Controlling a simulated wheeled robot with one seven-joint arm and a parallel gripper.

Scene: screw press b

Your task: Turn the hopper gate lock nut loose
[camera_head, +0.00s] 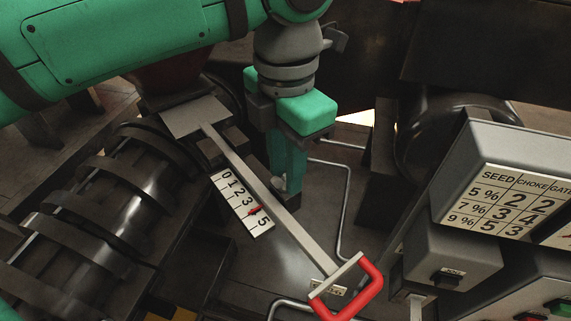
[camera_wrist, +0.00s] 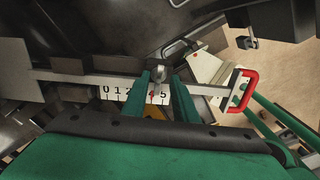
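The hopper gate is a long flat metal bar (camera_head: 265,185) with a red handle (camera_head: 372,290) at its lower right end. It also crosses the wrist view, with the red handle (camera_wrist: 247,92) at right. A small round metal knob, apparently the lock nut (camera_wrist: 159,74), sits at the bar's edge in the wrist view. In the head view it is hidden behind my gripper. My gripper (camera_head: 288,190) points down beside the bar. In the wrist view its green fingers (camera_wrist: 163,76) are apart, one on each side of the nut, with a gap visible between them.
A white scale (camera_head: 240,203) lies beside the bar, its red pointer covering the place between 3 and 5. Dark ribbed press barrel (camera_head: 100,210) lies at left. A grey box with a SEED, CHOKE, GATE chart (camera_head: 515,200) stands at right. Thin metal pipe (camera_head: 348,200) runs near my gripper.

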